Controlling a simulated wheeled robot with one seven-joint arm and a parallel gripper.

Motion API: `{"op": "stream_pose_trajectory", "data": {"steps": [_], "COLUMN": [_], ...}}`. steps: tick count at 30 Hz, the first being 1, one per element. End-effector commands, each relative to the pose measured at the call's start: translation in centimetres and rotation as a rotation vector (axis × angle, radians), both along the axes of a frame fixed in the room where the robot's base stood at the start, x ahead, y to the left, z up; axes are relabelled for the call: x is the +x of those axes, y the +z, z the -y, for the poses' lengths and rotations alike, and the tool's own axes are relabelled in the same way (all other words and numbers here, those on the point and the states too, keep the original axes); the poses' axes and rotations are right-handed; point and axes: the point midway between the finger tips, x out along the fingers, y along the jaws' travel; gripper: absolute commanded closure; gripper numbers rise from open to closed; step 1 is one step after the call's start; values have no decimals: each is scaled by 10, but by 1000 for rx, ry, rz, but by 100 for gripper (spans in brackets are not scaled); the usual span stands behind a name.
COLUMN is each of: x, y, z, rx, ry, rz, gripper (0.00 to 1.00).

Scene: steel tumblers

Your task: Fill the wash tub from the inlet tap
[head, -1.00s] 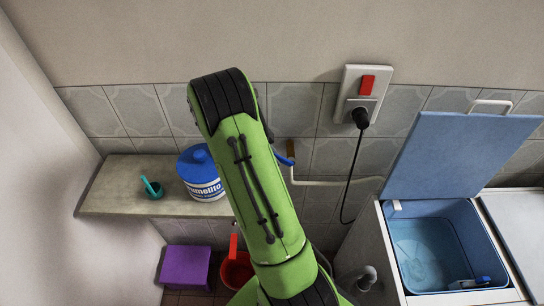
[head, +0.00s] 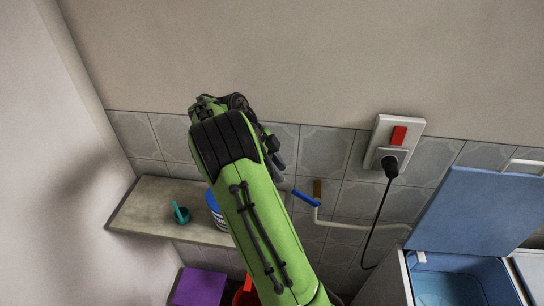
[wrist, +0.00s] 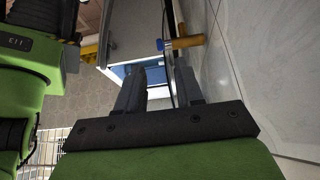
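The wash tub (head: 440,287) is a blue basin in a white machine at the lower right of the head view, partly cut off by the frame edge. Its blue lid (head: 470,215) stands open. The inlet tap (head: 317,188) is on the tiled wall, with a brass body and a blue lever (head: 305,198). It also shows in the wrist view, with its brass body (wrist: 188,41) beyond the fingertips. My gripper (wrist: 158,72) is open and empty, apart from the tap. In the head view its fingers are partly hidden behind my arm. I cannot tell whether water is flowing.
A wall socket (head: 395,140) with a red switch and a hanging black cord (head: 378,225) is right of the tap. A stone shelf (head: 150,212) at left holds a small teal cup (head: 180,213) and a blue-white tub (head: 215,210). A purple box (head: 200,287) is below.

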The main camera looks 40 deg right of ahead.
Motion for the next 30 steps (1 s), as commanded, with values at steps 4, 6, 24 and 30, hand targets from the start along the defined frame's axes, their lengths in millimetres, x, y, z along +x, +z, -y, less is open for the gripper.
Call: {"op": "stream_pose_trajectory", "data": {"steps": [4,6,24,30], "x": [10,12,-26,-54], "y": [26,29,13,10], "z": [-9,-11,56,79], "rx": [-2,0,437,680], "ry": [1,1,487,954], "rz": [0,-1,-12,164], "gripper": [64,64,100,100]}}
